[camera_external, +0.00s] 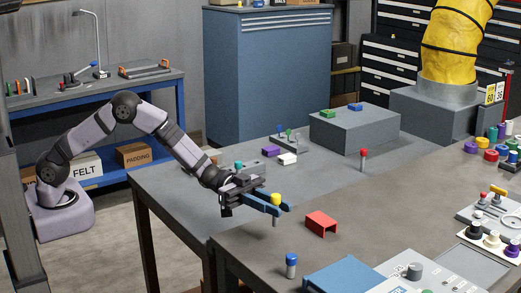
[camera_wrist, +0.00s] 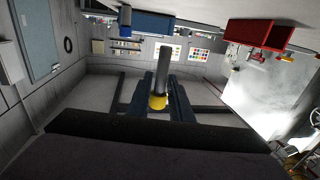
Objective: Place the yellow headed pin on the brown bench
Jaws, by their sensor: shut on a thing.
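The yellow headed pin (camera_external: 275,199) has a yellow head and a grey shaft. My gripper (camera_external: 278,208) is shut on it near the head, with one blue finger on each side. The pin hangs upright, shaft down. In the picture its lower end lies over the far left edge of the brown bench (camera_external: 335,255); I cannot tell its exact height. In the wrist view the yellow head (camera_wrist: 158,102) is between the dark fingers of my gripper (camera_wrist: 161,95), and the grey shaft extends upward in that picture.
A red bracket (camera_external: 321,223) and a blue-headed pin (camera_external: 291,265) stand nearby on the brown bench. A blue box (camera_external: 345,276) is at the front. A red-headed pin (camera_external: 363,158) stands farther back. Brown surface right of the bracket is clear. The grey bench (camera_external: 180,190) lies left.

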